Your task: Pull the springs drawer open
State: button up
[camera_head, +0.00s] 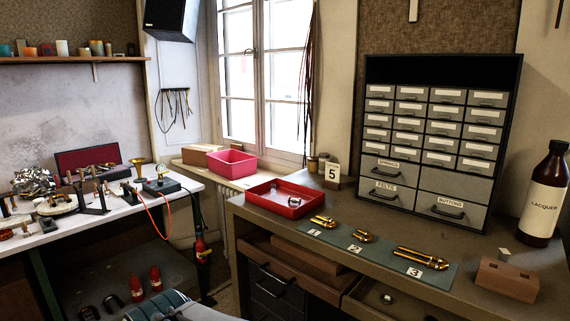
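The springs drawer (403,171) is a grey drawer with a small white label reading SPRINGS. It is on the left of the black-framed drawer cabinet (369,120), below the rows of small drawers and just above the felts drawer (372,187). Its front looks flush with the cabinet, so it appears shut. The cabinet stands at the back of the right-hand workbench, against the wall. My gripper is not in view, and no fingers show near the cabinet.
On the workbench (270,225) in front of the cabinet are a teal mat (385,256) with brass parts, a red tray (262,200), a wooden block (507,281) and a lacquer bottle (546,195). An open bench drawer (372,306) juts out below. Floor shows only in part.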

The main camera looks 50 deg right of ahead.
aim_at(405, 173)
jog(key=i, duration=1.55)
jog(key=z, duration=4.1)
